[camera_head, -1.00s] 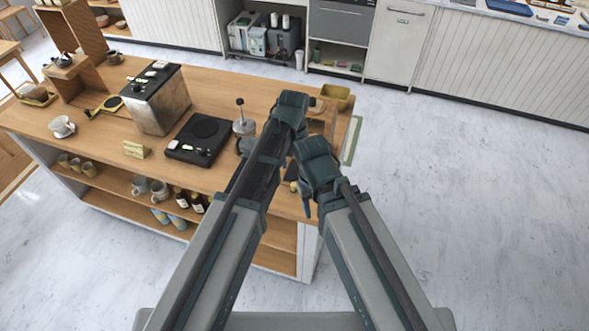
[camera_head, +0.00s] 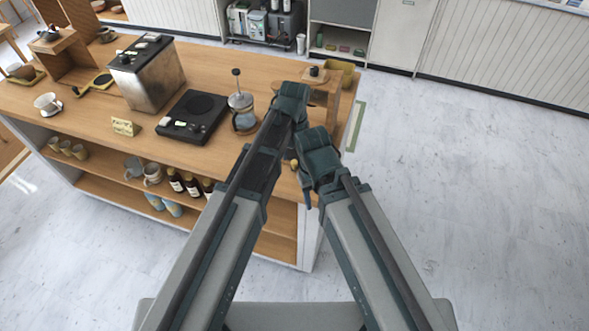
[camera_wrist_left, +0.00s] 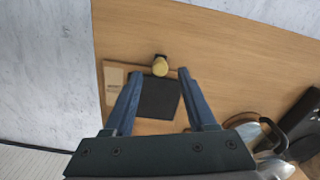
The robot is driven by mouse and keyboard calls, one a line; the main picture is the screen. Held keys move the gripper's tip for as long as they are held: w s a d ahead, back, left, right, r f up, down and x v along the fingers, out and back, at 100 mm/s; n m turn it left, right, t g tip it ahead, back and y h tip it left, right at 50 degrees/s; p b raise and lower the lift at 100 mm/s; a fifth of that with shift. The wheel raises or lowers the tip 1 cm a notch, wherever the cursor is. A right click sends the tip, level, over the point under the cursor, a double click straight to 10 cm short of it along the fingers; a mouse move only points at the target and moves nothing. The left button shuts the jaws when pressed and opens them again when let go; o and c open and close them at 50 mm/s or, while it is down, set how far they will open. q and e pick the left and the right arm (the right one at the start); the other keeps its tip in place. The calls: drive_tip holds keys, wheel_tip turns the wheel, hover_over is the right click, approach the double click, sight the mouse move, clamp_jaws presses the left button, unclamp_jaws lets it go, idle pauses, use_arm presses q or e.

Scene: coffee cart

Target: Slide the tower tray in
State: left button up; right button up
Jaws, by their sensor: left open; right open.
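In the left wrist view a dark square panel (camera_wrist_left: 159,97) lies between the fingers of my left gripper (camera_wrist_left: 159,73), with pale wood (camera_wrist_left: 114,88) around it; I cannot tell whether this is the tower tray. My right gripper (camera_head: 308,195) is open, lower, by the counter's front right corner.
A French press (camera_head: 242,114) stands left of my left gripper, with a black flat appliance (camera_head: 192,117) and a metal machine (camera_head: 147,74) further left. The yellow bin (camera_head: 347,71) is behind the stand. Open floor (camera_head: 460,170) lies right of the counter (camera_head: 217,158).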

sight(294, 162)
use_arm(q)
wheel_tip(294, 162, down, 4)
drive_tip(key=b, duration=0.3)
drive_tip(key=shift+f, duration=0.25)
clamp_jaws()
idle(1.2)
